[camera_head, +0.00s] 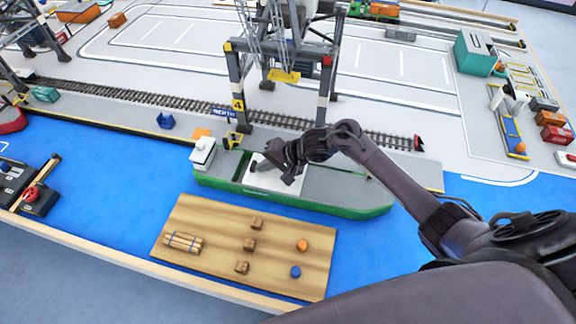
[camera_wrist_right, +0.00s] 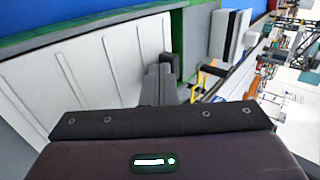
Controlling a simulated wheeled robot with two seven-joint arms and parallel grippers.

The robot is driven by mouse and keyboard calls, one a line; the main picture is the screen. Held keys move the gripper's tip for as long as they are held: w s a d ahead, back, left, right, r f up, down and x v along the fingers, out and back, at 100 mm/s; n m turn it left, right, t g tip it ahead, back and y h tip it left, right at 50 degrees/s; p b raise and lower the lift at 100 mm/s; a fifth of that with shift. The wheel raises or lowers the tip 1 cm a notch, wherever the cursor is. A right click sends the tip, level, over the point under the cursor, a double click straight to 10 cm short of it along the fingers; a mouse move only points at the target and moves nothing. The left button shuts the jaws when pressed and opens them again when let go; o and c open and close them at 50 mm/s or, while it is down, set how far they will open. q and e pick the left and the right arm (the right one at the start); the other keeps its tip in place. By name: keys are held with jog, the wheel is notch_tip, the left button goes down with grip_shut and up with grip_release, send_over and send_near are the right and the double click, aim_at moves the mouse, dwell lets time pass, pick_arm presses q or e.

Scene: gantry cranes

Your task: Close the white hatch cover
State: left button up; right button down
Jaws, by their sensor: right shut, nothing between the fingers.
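The white hatch cover (camera_head: 258,181) is on the deck of the green-hulled ship (camera_head: 345,190) in the head view, partly hidden by my right gripper. In the right wrist view it is a broad white ribbed panel (camera_wrist_right: 75,88) beside the green hull edge. My right gripper (camera_head: 290,176) is over the cover, coming in from the right. Its dark fingertips (camera_wrist_right: 160,75) are together with nothing between them, close to the panel's right edge in the wrist view. I cannot tell whether they touch it. My left gripper is out of view.
The ship's white cabin (camera_head: 203,150) stands left of the cover. A gantry crane (camera_head: 236,85) rises behind the ship. In front, a wooden board (camera_head: 215,225) carries several small blocks and a log bundle.

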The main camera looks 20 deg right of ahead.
aim_at(251, 164)
jog(key=shift+w+a, duration=0.65)
jog(key=shift+a, duration=0.2)
jog(key=shift+w+a, duration=0.65)
jog(key=shift+a, duration=0.2)
